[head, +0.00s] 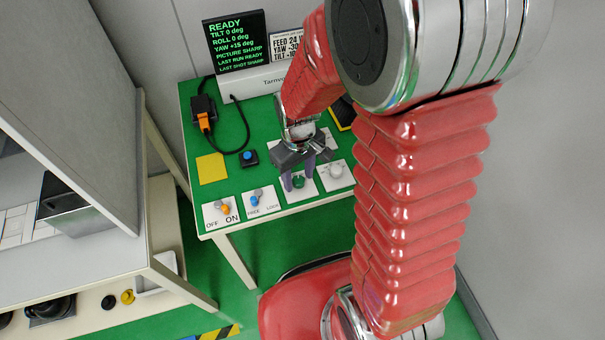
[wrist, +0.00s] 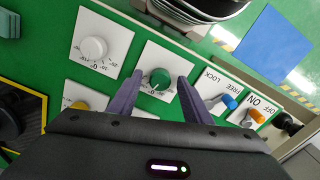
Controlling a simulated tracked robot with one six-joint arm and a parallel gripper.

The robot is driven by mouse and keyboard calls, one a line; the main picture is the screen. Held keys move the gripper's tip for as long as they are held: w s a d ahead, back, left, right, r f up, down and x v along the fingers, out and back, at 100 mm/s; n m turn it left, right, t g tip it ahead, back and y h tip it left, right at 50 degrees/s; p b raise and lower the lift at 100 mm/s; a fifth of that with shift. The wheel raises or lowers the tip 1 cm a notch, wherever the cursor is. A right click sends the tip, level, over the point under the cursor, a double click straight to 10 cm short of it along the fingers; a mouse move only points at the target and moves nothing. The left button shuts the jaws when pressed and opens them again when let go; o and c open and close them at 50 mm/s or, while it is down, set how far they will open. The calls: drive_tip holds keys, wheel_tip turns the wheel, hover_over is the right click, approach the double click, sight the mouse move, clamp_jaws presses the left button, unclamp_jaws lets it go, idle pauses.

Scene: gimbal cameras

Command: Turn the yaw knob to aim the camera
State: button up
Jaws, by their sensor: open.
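The screen (head: 237,41) at the back reads READY, TILT 0, ROLL 0 and YAW +15 deg. My gripper (head: 299,177) is open over the panel in the head view. In the wrist view my gripper (wrist: 160,80) has its two purple-grey fingers spread on either side of a green knob (wrist: 160,77) on a white dial plate. The green knob also shows in the head view (head: 298,181), partly between the fingers. A white knob (wrist: 94,47) on its own dial plate is beside it. I cannot read which knob is marked yaw.
A FREE/LOCK switch with a blue tip (head: 254,200) and an OFF/ON switch with an orange tip (head: 225,209) line the front edge. A grey cabinet (head: 70,90) stands left.

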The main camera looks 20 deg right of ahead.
drive_tip(key=shift+c, duration=0.6)
drive_tip(key=c, duration=0.9)
drive_tip(key=shift+c, duration=0.2)
drive_tip(key=shift+m, duration=1.5)
drive_tip(key=o, duration=1.1)
drive_tip(key=shift+c, duration=0.2)
